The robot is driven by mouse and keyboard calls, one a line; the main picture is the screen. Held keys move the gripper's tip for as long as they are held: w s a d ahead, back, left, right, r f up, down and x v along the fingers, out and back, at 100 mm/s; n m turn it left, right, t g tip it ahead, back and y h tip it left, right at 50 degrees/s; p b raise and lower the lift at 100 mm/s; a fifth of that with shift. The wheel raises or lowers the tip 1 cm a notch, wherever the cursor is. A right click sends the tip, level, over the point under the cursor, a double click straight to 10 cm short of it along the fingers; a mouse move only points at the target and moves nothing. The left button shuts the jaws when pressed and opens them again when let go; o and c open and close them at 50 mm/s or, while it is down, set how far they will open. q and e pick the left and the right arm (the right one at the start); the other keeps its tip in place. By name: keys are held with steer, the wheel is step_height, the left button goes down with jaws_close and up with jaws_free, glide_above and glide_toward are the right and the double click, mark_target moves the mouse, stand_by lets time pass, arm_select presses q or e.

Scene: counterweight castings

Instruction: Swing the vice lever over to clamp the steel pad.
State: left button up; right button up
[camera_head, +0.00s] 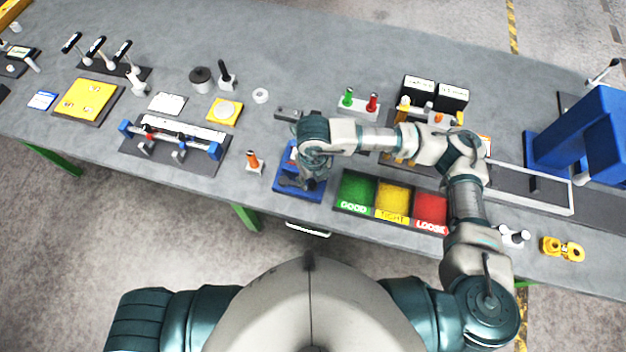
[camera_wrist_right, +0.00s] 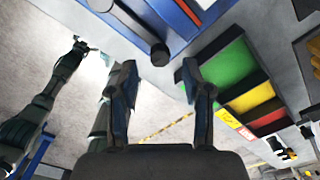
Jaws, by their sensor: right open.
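The blue vice (camera_head: 287,193) sits near the table's front edge in the head view, partly hidden under my right arm. My right gripper (camera_head: 298,183) is over it, open and empty. In the wrist view the vice's blue side (camera_wrist_right: 178,14) is at the top. A dark round-ended bar (camera_wrist_right: 160,54), apparently the lever, sticks out from it, just beyond and between the two open fingertips of my right gripper (camera_wrist_right: 158,76). I cannot tell whether they touch. The steel pad cannot be made out. My left gripper does not show in the head view.
The green, yellow and red bins (camera_head: 345,207) stand right of the vice. An orange-topped peg (camera_head: 254,162) stands to its left. A grey metal block (camera_head: 289,115) and a stand with green and red pegs (camera_head: 357,108) lie behind. The table's front edge is close.

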mark_target(313, 184)
steer(key=shift+f, duration=1.55)
jaws_close()
